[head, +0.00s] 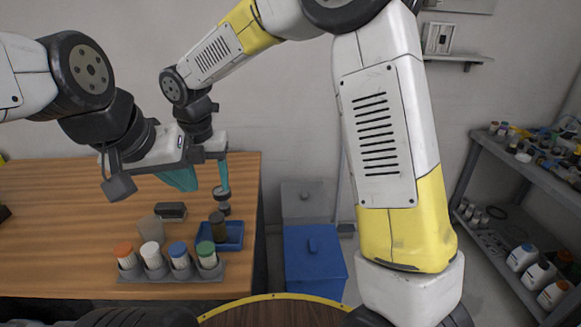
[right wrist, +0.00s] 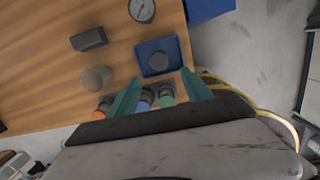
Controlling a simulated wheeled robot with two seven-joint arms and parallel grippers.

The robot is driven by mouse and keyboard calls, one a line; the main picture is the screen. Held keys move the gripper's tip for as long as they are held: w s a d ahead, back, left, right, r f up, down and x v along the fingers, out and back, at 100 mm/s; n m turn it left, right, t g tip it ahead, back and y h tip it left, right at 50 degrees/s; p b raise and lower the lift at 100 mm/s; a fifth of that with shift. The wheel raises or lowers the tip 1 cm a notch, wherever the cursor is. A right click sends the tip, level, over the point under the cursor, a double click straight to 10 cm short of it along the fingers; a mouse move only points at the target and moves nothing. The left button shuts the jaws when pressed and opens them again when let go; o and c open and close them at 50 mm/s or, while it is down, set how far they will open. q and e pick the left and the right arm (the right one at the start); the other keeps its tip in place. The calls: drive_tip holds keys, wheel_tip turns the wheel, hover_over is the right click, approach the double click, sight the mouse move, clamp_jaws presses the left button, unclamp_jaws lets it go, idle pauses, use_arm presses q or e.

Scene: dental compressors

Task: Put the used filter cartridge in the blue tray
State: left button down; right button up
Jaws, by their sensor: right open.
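A dark cylinder (head: 217,225), which looks like the used filter cartridge, stands upright inside the blue tray (head: 239,245) on the table. In the right wrist view the dark cylinder (right wrist: 158,61) is near the middle of the blue tray (right wrist: 143,70). My right gripper (right wrist: 161,92) is open and empty above the table, with nothing between its teal fingers. In the head view, teal fingers of my grippers overlap above the table behind the tray. My left gripper (head: 180,178) is there, and its jaw opening is not clear.
A rack (head: 172,272) with orange, white, blue and green capped containers stands in front of the tray. A pale cylinder (head: 151,230), a black block (head: 171,211) and a gauge (head: 222,201) are also on the table. A blue bin (head: 314,265) stands beside the table; shelves (head: 530,180) are at right.

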drive_tip(key=s+d+r+m+t+y, duration=0.1)
drive_tip(key=s+d+r+m, duration=0.1)
drive_tip(key=d+r+m, duration=0.45)
drive_tip(key=s+d+r+m+t, duration=0.1)
drive_tip(key=s+d+r+m, duration=0.2)
drive_tip(key=d+m, duration=0.65)
drive_tip(key=s+d+r+m+t+y, duration=0.1)
drive_tip(key=s+d+m+t, duration=0.1)
drive_tip(key=s+d+m, duration=0.9)
drive_tip(key=d+m, duration=0.1)
drive_tip(key=m, duration=0.6)
drive_tip(key=shift+d+m+t, duration=0.2)
drive_tip(key=shift+m+t, duration=0.1)
drive_tip(key=shift+t, duration=0.1)
drive_tip(key=shift+r, duration=0.15)
idle(2.0)
